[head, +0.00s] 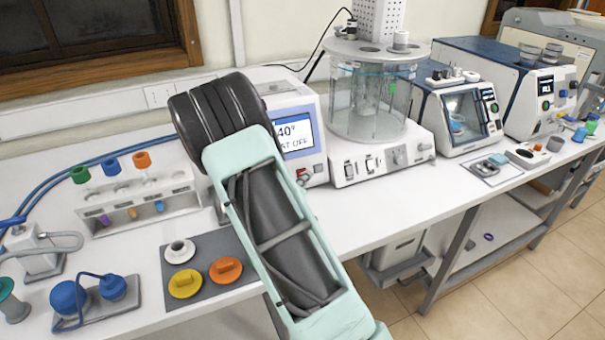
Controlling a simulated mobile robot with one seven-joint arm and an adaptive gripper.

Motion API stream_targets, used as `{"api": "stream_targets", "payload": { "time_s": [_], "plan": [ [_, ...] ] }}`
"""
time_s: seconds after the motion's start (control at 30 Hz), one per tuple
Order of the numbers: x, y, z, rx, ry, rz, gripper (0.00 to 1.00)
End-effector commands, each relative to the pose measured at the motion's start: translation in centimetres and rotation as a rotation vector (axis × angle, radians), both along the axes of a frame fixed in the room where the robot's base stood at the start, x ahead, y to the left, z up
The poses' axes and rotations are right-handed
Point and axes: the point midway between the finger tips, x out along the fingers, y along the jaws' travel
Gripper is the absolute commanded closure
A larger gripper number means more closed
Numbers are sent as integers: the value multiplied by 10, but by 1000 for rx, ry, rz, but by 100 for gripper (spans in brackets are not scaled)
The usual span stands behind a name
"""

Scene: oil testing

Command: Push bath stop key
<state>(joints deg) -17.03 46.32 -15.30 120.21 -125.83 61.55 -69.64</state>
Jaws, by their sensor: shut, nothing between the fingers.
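The bath unit is a clear glass cylinder (370,95) on a white base (385,157) with dark switches and a knob on its front. Left of it stands a white control box (312,105) with a blue-and-white screen (295,134) reading "40°" and, partly covered, "AT OFF". Small keys (303,176) show under the screen at the box's lower right, one reddish; their labels are too small to read. My arm crosses in front of the box and hides its left and lower front. My gripper is not visible, so any contact with a key cannot be seen.
A rack of colour-capped tubes (138,200) and a grey mat (208,258) with coloured lids stand left of my arm.

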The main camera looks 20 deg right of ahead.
Motion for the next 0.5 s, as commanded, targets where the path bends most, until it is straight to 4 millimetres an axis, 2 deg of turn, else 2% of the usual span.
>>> {"api": "stream_targets", "payload": {
  "time_s": [0.5],
  "plan": [
    [-42,-1,18,1,1,0,100]
  ]
}}
